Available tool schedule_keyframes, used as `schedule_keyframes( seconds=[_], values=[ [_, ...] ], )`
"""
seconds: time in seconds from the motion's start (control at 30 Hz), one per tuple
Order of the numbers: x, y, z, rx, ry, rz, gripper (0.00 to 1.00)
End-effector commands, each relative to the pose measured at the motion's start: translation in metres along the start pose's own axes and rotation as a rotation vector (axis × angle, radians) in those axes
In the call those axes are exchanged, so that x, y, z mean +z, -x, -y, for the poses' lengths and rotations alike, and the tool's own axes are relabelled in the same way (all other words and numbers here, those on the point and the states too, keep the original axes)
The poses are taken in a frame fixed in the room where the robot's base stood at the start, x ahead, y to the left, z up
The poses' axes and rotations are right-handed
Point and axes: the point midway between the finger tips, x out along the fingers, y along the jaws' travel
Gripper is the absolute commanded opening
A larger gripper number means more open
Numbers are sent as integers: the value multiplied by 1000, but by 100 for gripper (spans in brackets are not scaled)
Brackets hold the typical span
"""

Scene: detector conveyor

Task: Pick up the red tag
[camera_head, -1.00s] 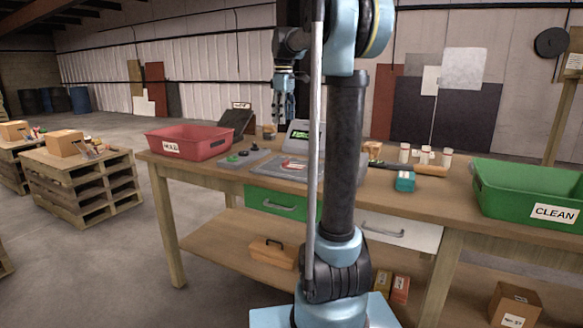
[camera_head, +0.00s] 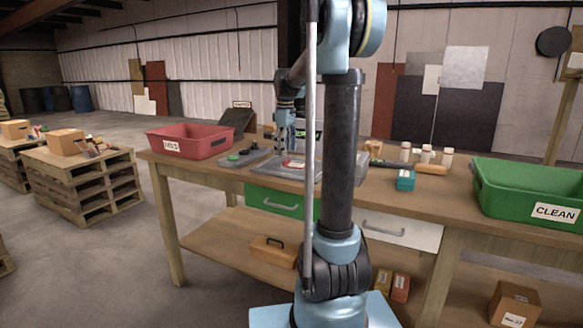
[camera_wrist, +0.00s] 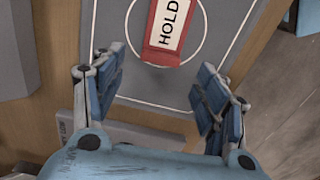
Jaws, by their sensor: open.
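The red tag (camera_wrist: 164,52) has a white label reading HOLD. It lies on a grey plate (camera_wrist: 107,30) marked with a white circle, at the top middle of the wrist view. In the head view the tag (camera_head: 293,164) is a small red and white patch on the plate (camera_head: 264,169) on the workbench. My gripper (camera_head: 285,143) is above the plate, over the tag. In the wrist view my gripper (camera_wrist: 162,66) is open and empty, its fingers apart on either side below the tag. The tag's far end is cut off by the frame.
A red bin (camera_head: 190,142) stands left on the workbench (camera_head: 450,190), a green CLEAN bin (camera_head: 490,202) right. A panel with green and black buttons (camera_head: 236,157) sits left of the plate. A teal box (camera_head: 405,180) and small bottles stand right of my arm.

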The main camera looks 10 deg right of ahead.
Motion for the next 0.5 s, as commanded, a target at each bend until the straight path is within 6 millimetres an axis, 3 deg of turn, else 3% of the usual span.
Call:
schedule_keyframes(
  seconds=[0.23, 0.5],
  values=[
    [-2, -33, -1, 0, 0, 0, 67],
    [-2, -43, 0, 0, 0, 0, 67]
  ],
)
